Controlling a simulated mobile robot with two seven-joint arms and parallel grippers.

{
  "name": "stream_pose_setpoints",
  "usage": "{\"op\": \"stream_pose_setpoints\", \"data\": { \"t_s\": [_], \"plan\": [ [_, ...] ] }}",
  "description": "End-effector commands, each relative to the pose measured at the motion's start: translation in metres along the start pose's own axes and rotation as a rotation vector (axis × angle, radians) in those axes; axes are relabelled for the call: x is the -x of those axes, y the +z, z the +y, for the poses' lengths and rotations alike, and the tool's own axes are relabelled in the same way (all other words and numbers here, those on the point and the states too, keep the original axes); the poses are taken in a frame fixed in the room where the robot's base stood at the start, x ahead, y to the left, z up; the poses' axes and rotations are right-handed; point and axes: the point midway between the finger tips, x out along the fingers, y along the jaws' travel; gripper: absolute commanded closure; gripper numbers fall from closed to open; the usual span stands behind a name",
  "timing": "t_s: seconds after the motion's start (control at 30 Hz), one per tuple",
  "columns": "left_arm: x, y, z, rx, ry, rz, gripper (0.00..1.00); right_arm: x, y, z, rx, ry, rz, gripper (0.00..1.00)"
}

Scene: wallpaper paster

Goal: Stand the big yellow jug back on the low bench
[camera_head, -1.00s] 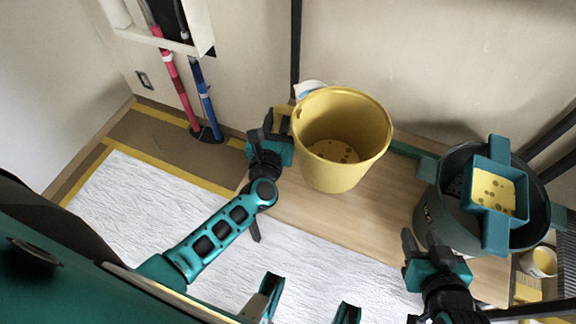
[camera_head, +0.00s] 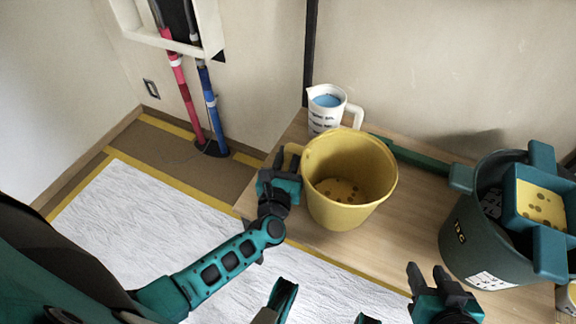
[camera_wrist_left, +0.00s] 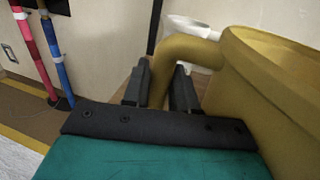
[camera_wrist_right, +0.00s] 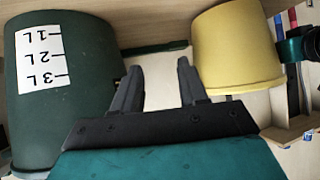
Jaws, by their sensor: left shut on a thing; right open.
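The big yellow jug (camera_head: 330,217) is upright over the low wooden bench (camera_head: 412,210), its mouth up and a spotted yellow patch inside. It also shows in the right wrist view (camera_wrist_right: 236,50). My left gripper (camera_head: 281,168) is shut on the jug's handle, on the jug's left side; the left wrist view shows the handle (camera_wrist_left: 188,47) between the fingers (camera_wrist_left: 160,88). I cannot tell whether the jug's base touches the bench. My right gripper (camera_head: 426,274) is open and empty near the bench's front edge; its spread fingers show in the right wrist view (camera_wrist_right: 160,80).
A white measuring jug (camera_head: 323,118) with blue contents stands behind the yellow jug. A dark green bucket (camera_head: 462,240) with a teal tray and yellow sponge (camera_head: 540,207) across its top stands at the right. White wallpaper (camera_head: 130,235) covers the floor in front; pipes (camera_head: 207,100) rise at left.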

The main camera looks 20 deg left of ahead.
Motion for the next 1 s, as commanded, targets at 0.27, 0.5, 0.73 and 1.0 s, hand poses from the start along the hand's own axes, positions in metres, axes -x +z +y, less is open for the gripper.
{"op": "stream_pose_setpoints", "data": {
  "t_s": [0.27, 0.5, 0.73, 1.0],
  "plan": [
    [-0.001, -0.011, 0.000, 0.003, 0.000, -0.003, 1.00, -0.003, -0.010, -0.006, -0.013, -0.011, 0.023, 0.57],
    [0.000, -0.017, 0.000, 0.001, 0.000, -0.001, 0.72, -0.006, -0.005, -0.007, -0.013, -0.013, 0.021, 0.57],
    [0.000, -0.015, 0.000, 0.001, 0.000, 0.000, 0.50, -0.005, -0.006, -0.007, -0.011, -0.014, 0.018, 0.57],
    [0.000, -0.015, 0.000, 0.001, 0.000, 0.000, 0.47, -0.005, -0.006, -0.006, -0.007, -0.014, 0.017, 0.57]
  ]
}}
